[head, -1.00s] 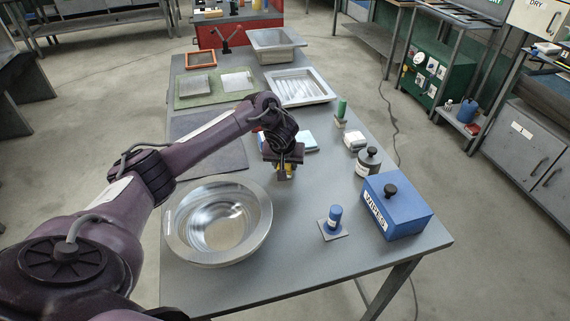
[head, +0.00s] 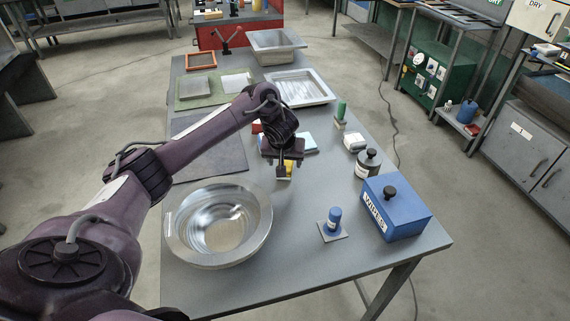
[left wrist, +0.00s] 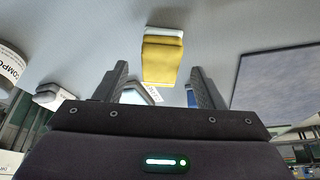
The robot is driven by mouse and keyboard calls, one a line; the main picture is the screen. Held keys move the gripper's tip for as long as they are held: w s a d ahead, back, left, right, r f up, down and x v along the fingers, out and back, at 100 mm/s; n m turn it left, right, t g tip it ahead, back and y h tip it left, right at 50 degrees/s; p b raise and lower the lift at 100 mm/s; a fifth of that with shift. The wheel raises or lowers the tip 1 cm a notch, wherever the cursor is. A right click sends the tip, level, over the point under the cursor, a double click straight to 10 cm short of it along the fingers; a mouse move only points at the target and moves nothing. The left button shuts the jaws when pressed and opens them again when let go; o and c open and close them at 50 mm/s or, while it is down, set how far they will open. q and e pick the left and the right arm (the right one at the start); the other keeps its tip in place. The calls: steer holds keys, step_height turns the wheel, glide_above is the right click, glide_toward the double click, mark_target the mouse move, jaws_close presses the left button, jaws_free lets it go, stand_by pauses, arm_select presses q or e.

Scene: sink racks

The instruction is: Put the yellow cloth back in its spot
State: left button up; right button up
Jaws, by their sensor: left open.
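The yellow cloth (head: 289,166) is a small folded pad on the grey table, partly hidden by my left gripper in the head view. In the left wrist view the yellow cloth (left wrist: 160,62) shows ahead of the fingers, in line with the gap between them, with a whitish strip along its far edge. My left gripper (left wrist: 158,68) is open, its two dark fingers apart on either side of that line. In the head view my left gripper (head: 283,172) is just over or beside the cloth; contact cannot be told. My right gripper is not in view.
A large metal bowl (head: 181,250) stands at the front left. A blue wipes box (head: 408,214), a blue stamp-like piece on a plate (head: 334,221) and a dark-capped jar (head: 367,164) are on the right. A dark mat (head: 225,152) lies left; a metal tray (head: 327,98) lies behind.

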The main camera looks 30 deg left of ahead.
arm_select(q)
steer(key=p+v, duration=0.5)
steer(key=v, duration=0.3)
steer(key=shift+r, duration=0.3)
steer(key=shift+s, duration=0.15)
